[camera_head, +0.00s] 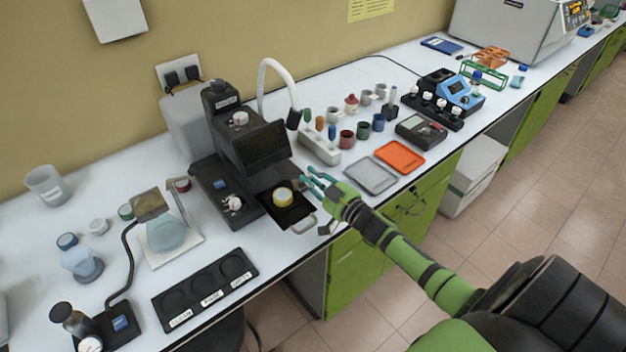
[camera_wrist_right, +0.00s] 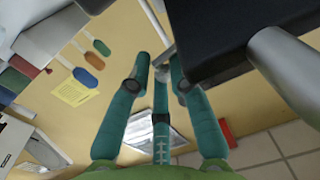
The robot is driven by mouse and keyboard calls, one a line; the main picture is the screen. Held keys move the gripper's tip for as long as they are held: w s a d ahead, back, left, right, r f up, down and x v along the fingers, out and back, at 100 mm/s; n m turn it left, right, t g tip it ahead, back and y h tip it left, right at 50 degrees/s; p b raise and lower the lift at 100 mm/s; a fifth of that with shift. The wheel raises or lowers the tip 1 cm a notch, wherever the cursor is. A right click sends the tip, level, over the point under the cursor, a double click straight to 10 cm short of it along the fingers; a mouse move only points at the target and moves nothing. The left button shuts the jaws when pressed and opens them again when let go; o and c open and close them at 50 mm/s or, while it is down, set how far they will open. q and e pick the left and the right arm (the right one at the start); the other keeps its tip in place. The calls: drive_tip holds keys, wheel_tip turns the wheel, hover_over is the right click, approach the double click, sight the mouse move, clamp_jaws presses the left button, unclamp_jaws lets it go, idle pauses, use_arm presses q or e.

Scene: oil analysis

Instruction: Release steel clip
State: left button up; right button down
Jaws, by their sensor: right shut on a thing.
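My right gripper (camera_head: 316,184), with teal fingers, is at the bench front, just right of the black analyser's pulled-out tray. In the right wrist view its fingertips (camera_wrist_right: 158,68) are close together around a small grey metal piece (camera_wrist_right: 165,56), which looks like the steel clip. Most of the piece is hidden by the fingers, and I cannot make it out in the head view. My left gripper is not in view.
The black analyser (camera_head: 248,150) stands behind the tray. A grey tray (camera_head: 371,175) and an orange tray (camera_head: 399,157) lie to the right. A black labelled holder (camera_head: 205,290) is at the front left.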

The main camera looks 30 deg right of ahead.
drive_tip(key=shift+w+r, duration=0.15)
drive_tip(key=shift+r, duration=0.45)
drive_tip(key=c, duration=1.2)
unclamp_jaws()
drive_tip(key=shift+s+f, duration=0.25)
drive_tip(key=shift+s, duration=0.25)
drive_tip(key=s, duration=0.3)
drive_tip(key=s+d, duration=0.1)
drive_tip(key=s, duration=0.7)
drive_tip(key=shift+s+d+r, duration=0.2)
drive_tip(key=shift+s, duration=0.05)
